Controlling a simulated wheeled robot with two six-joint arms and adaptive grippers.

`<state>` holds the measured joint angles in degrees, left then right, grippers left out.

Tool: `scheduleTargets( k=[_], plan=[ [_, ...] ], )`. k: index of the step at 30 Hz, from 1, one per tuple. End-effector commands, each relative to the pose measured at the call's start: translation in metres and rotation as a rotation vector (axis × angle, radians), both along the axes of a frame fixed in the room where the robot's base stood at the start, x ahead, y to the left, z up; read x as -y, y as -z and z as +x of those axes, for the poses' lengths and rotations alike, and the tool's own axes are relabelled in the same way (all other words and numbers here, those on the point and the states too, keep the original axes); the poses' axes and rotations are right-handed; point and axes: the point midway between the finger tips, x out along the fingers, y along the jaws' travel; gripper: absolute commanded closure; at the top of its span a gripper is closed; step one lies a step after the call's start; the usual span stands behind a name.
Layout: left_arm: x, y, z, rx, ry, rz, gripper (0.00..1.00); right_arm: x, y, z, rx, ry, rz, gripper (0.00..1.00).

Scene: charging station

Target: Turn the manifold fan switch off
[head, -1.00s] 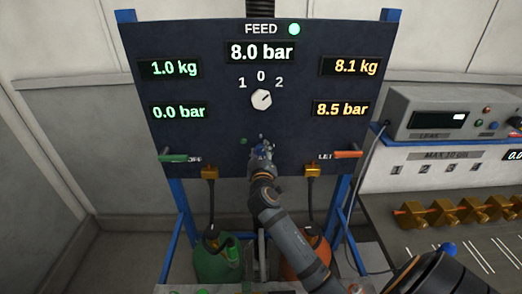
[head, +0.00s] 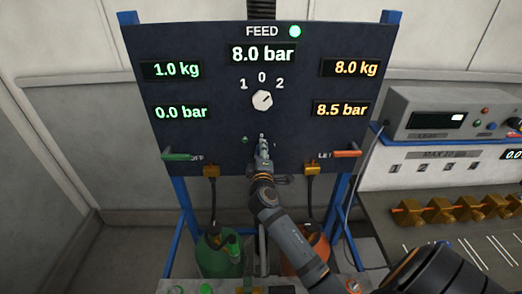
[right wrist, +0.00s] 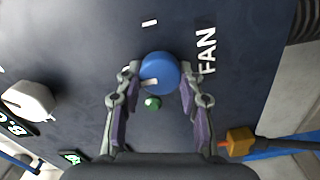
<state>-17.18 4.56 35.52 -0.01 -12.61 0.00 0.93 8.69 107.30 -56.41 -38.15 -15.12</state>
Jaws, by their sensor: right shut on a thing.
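The fan switch is a round blue knob (right wrist: 160,72) with a white pointer line, on the dark panel (head: 215,135), beside the word FAN (right wrist: 206,50) in the right wrist view. A small green lamp (right wrist: 152,103) sits close to it. My right gripper (right wrist: 158,78) is shut on the knob, one finger on each side. In the head view my right gripper (head: 263,143) reaches the lower middle of the panel and hides the knob. My left gripper is not in view.
A white selector knob (head: 262,100) marked 1, 0, 2 sits above. Green (head: 176,156) and orange (head: 346,154) handles flank the panel. A bench with brass fittings (head: 455,210) is at the right.

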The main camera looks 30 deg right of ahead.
Motion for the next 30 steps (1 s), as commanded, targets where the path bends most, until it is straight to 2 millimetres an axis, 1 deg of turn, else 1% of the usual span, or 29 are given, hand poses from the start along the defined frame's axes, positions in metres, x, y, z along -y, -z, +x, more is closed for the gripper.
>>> scheduleTargets(
  k=[14,15,20,28,30],
  plan=[
    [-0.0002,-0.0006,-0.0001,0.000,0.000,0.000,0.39,-0.0001,0.0008,-0.0001,-0.009,0.000,-0.013,0.94],
    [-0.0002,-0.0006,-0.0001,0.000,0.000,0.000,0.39,-0.0001,0.0008,-0.0001,-0.009,0.000,-0.013,0.61],
    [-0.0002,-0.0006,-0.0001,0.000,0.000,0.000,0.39,0.0000,0.0007,0.0000,-0.009,0.000,-0.012,0.39],
    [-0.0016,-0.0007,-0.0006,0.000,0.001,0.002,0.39,-0.0001,0.0004,-0.0002,-0.007,0.000,-0.012,0.39],
    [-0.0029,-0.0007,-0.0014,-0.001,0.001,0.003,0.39,-0.0021,0.0007,-0.0029,-0.008,0.000,-0.011,0.39]
  ],
)
